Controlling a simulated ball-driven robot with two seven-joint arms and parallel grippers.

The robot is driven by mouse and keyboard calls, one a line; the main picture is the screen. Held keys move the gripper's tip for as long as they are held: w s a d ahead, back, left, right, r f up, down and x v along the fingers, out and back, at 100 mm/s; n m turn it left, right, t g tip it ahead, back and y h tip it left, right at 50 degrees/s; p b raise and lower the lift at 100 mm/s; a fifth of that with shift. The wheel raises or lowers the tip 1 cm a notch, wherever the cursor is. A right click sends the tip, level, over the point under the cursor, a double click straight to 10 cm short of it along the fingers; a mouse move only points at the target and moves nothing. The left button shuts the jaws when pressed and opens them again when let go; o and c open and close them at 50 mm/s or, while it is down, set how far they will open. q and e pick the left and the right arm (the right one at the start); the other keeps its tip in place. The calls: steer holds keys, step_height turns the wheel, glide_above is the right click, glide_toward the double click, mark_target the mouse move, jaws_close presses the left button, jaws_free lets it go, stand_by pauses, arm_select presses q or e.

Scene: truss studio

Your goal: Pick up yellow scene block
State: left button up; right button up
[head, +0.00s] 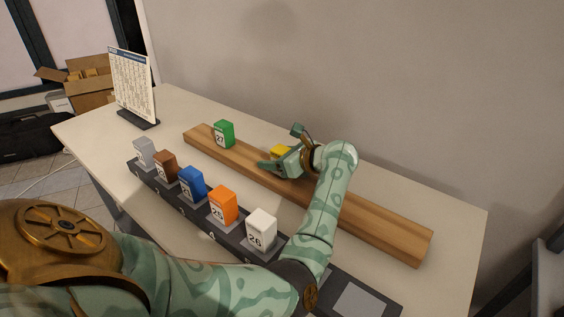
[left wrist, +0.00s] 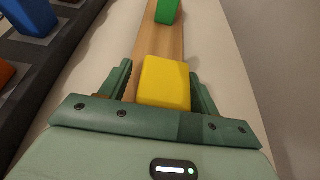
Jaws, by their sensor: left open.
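The yellow scene block (head: 281,151) stands on the wooden plank, partly hidden behind my left gripper (head: 284,160) in the head view. In the left wrist view the yellow block (left wrist: 165,82) sits between the two green fingers of my left gripper (left wrist: 160,84). The fingers are open, one on each side of the block. The right finger is very close to the block, and a gap shows at the left finger. I cannot tell whether either touches. My right gripper is not in view.
A green block (head: 223,133) stands at the plank's (head: 385,225) far left end. A dark rack (head: 185,211) in front holds grey, brown, blue, orange and white (head: 261,229) numbered blocks. A printed sign (head: 132,86) stands at the table's back left. The plank's right part is clear.

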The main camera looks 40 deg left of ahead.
arm_select(q)
steer(key=shift+r, duration=0.1)
steer(key=c, duration=1.1)
